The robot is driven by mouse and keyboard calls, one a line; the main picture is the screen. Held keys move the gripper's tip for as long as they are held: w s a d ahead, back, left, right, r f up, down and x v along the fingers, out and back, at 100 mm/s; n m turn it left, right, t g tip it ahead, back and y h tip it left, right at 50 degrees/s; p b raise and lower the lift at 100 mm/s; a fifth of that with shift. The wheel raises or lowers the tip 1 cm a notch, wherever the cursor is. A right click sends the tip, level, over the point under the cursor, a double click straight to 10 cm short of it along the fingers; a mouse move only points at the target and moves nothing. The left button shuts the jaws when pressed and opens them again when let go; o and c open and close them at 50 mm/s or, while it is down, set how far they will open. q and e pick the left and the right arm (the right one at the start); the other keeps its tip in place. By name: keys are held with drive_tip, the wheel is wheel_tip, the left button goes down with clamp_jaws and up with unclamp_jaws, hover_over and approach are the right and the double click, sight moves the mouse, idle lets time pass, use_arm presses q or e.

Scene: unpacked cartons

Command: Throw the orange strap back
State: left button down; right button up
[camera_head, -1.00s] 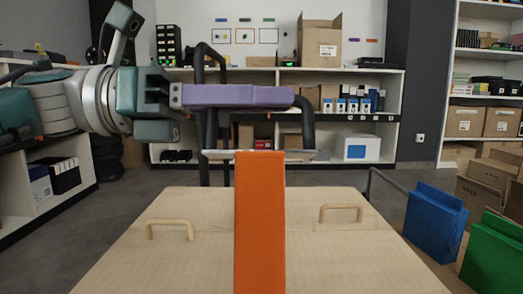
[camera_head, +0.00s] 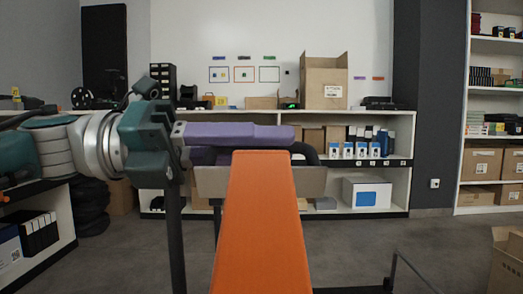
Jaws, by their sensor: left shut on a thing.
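The orange strap (camera_head: 261,225) runs up the middle of the view from the bottom edge, widening toward me. A flat grey metal plate (camera_head: 311,181) shows across behind its upper part. My left gripper (camera_head: 290,148) reaches in from the left with long purple fingers. It is shut on the orange strap at its top end. The upper finger lies along the strap's top edge, and the lower finger is partly hidden behind the strap. The exact contact is hard to see. My right gripper is not in view.
Black tubes and a post (camera_head: 175,235) stand behind and below the left gripper. A white shelf unit (camera_head: 403,140) with boxes is along the back wall. A brown carton (camera_head: 506,262) is at lower right. Grey floor is open at right.

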use_arm(q)
drive_tip(key=shift+w+f, duration=0.2)
drive_tip(key=shift+w, duration=0.3)
drive_tip(key=c, duration=1.1)
unclamp_jaws()
drive_tip(key=shift+o, duration=1.1)
drive_tip(key=shift+s+r, duration=0.1)
drive_tip(key=shift+a, duration=0.1)
drive_tip(key=a, duration=0.9)
drive_tip(key=shift+a+p, duration=0.4)
drive_tip(key=shift+p, duration=0.05)
